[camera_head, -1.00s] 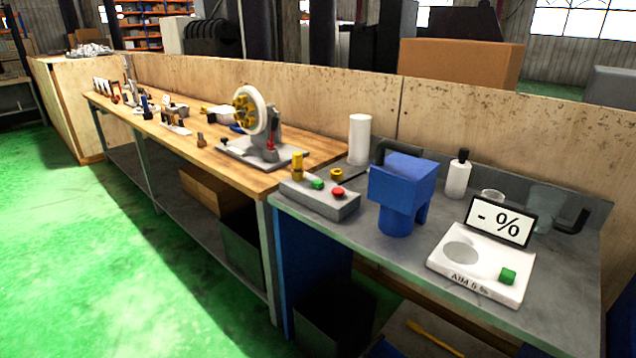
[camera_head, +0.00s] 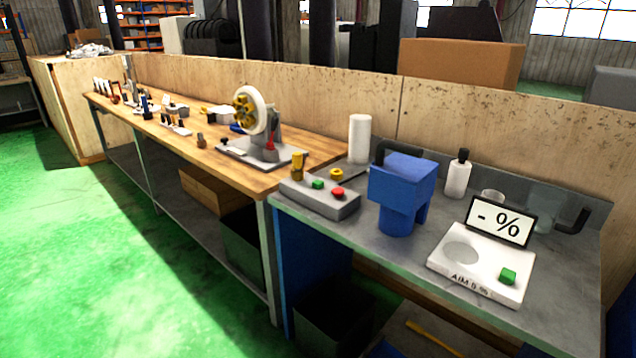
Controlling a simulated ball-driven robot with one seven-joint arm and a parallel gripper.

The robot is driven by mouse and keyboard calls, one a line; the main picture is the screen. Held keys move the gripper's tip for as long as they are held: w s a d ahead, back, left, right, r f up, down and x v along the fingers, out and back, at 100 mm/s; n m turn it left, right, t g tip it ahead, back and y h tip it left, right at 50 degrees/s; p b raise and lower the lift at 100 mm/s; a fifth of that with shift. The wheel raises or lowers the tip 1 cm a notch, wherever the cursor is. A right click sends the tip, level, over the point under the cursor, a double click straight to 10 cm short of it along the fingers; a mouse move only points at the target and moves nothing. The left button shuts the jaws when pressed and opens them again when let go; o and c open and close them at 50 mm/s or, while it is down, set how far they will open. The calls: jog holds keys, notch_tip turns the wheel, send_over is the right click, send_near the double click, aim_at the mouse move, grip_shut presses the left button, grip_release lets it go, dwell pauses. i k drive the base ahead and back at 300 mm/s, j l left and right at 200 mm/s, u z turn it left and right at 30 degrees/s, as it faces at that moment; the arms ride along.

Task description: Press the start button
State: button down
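A grey control box (camera_head: 322,200) sits on the grey bench top at its left end. It carries a green button (camera_head: 318,184) and, to the right of it, a red button (camera_head: 338,192). A yellow knob or lever (camera_head: 297,164) stands at its back left. Another green button (camera_head: 508,276) is on a white device (camera_head: 470,276) at the right, whose display (camera_head: 499,222) reads "- %". No label telling which one is the start button is legible. My gripper is not in view.
A blue block-shaped machine (camera_head: 402,192) stands between the control box and the white device. A white cylinder (camera_head: 360,138) and a white bottle (camera_head: 458,175) stand behind. A wooden bench with a wheel fixture (camera_head: 262,125) adjoins at left. Green floor (camera_head: 130,270) at left is clear.

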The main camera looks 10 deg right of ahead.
aim_at(317, 184)
jog(key=i+l+u, duration=0.1)
jog(key=i+u, duration=0.25)
jog(key=i, duration=0.25)
jog(key=i+l+u, duration=0.35)
jog(key=i, duration=0.2)
jog(key=i+l+u, duration=0.35)
jog(key=i, duration=0.2)
